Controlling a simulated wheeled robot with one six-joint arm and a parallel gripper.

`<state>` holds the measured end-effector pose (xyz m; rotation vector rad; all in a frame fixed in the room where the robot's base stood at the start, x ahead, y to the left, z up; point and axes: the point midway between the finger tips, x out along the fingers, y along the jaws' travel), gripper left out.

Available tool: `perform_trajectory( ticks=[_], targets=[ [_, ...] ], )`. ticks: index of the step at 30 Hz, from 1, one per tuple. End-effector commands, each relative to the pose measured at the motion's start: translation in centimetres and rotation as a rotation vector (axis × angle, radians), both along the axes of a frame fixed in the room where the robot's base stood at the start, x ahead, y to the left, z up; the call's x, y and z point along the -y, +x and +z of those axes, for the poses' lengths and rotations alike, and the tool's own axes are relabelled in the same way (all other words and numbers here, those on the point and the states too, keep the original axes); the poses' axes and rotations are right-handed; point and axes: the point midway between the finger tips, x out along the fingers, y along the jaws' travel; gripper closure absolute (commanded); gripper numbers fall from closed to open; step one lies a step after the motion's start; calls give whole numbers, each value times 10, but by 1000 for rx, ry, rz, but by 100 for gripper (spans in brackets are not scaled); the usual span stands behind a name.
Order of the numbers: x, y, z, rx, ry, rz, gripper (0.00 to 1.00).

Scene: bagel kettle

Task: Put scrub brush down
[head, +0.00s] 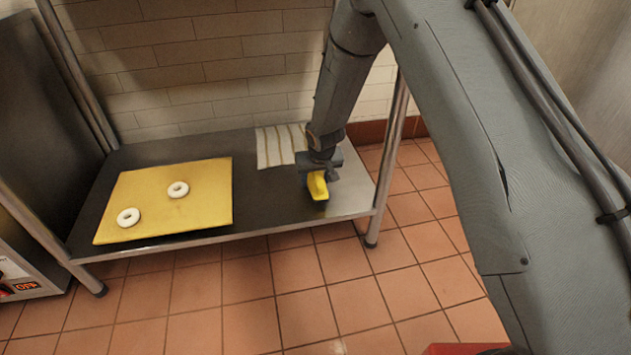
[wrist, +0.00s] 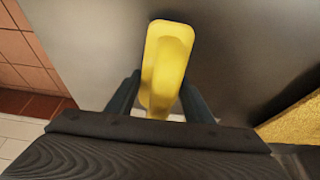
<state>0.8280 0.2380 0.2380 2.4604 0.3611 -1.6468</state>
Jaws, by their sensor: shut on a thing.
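The scrub brush (head: 317,186) is yellow and sits in my gripper (head: 318,178) over the right end of the dark metal shelf (head: 270,205). In the wrist view the brush (wrist: 166,60) points away from the camera, between the two dark fingers of my gripper (wrist: 158,95). The fingers are shut on its near part. The brush is low and close to the shelf surface; I cannot tell whether it touches it. The bristles are hidden.
A yellow board (head: 205,205) with two white rings, a left ring (head: 129,217) and a right ring (head: 178,189), lies on the shelf's left. A striped cloth (head: 275,147) lies at the back. A metal post (head: 392,150) stands at the right. Bare shelf lies between board and brush.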

Motion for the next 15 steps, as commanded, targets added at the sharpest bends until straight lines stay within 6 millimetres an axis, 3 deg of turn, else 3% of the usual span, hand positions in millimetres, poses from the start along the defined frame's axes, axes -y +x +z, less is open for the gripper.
perform_trajectory(
  ticks=[8,9,12,15],
  targets=[
    [0,0,-2,0,0,0,74],
    [0,0,-3,0,0,0,51],
    [0,0,-2,0,0,0,34],
    [0,0,-2,0,0,0,34]
  ],
)
